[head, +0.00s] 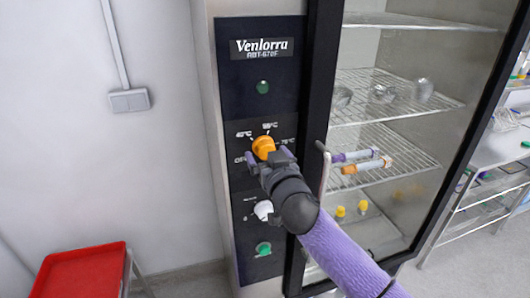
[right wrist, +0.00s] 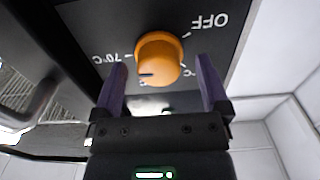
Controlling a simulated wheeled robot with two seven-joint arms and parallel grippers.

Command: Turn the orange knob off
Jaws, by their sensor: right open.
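The orange knob (head: 263,146) is on the dark control panel of the cabinet, among temperature marks. In the right wrist view the knob (right wrist: 158,52) appears with the picture upside down; "OFF" is printed to its upper right and a 70°C mark to its left. A dark pointer line on the knob's face points down-left in that view, away from "OFF". My right gripper (head: 271,160) is at the knob. Its two purple fingers (right wrist: 160,72) are open, one on each side of the knob, with gaps visible on both sides. My left gripper is not in view.
A white knob (head: 263,209) and a green button (head: 263,248) are lower on the panel; a green light (head: 262,87) is above. The cabinet's door handle (head: 325,172) stands close right of my gripper. A red tray (head: 82,272) is at lower left.

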